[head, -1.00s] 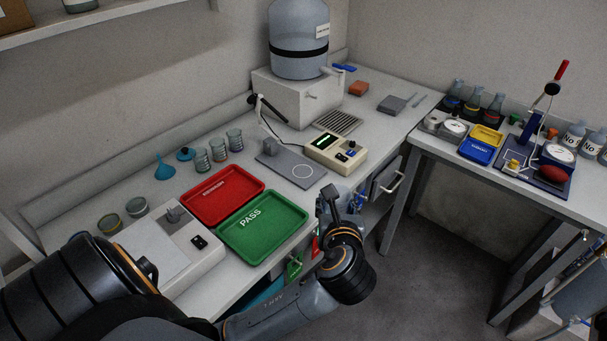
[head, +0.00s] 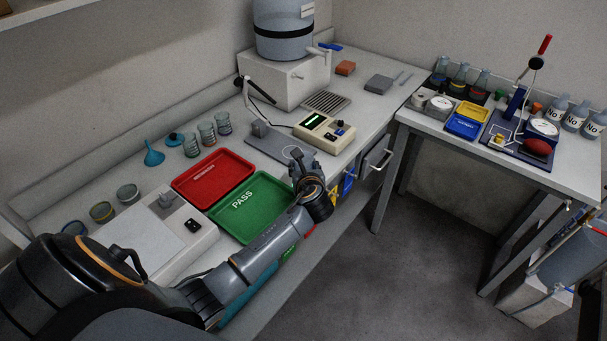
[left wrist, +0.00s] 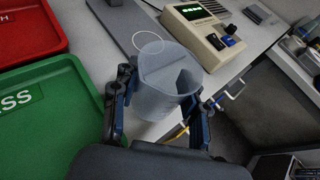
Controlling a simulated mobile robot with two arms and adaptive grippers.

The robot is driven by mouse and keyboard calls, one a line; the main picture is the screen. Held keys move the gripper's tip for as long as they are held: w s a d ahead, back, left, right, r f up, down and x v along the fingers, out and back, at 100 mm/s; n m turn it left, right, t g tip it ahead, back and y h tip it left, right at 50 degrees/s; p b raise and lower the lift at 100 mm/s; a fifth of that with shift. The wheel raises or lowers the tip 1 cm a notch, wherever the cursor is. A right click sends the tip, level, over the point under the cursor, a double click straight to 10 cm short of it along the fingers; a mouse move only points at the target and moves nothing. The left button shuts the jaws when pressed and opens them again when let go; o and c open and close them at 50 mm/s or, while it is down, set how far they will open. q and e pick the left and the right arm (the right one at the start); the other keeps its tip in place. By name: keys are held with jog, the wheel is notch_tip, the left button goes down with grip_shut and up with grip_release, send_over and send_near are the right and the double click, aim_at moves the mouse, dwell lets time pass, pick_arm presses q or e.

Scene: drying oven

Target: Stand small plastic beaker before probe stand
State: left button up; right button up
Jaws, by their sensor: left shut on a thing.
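The small plastic beaker (left wrist: 165,90) is translucent and shows upright in the left wrist view. My left gripper (left wrist: 161,100) is shut on it, one finger on each side. In the head view my left gripper (head: 299,160) is at the bench's front edge, beside the probe stand's plate; the beaker is mostly hidden there. The probe stand (head: 262,141) is a flat grey plate with a probe arm and a white ring (head: 292,152). In the left wrist view the ring (left wrist: 150,40) lies just beyond the beaker. My right gripper is not in view.
A cream meter (head: 324,133) with a green display stands right of the plate. The green PASS tray (head: 226,225) and red tray (head: 185,187) lie to the left. Glass beakers (head: 207,132) stand behind the trays. A white balance (head: 150,235) is nearer me.

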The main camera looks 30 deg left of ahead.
pick_arm(q)
jog(key=f, duration=0.3)
jog(key=shift+w+a+f, duration=0.1)
jog(key=shift+w+a, duration=0.1)
jog(key=shift+f, duration=0.3)
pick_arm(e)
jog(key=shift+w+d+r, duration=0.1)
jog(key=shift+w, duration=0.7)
pick_arm(q)
jog(key=shift+f, duration=0.1)
jog(key=o, duration=1.2)
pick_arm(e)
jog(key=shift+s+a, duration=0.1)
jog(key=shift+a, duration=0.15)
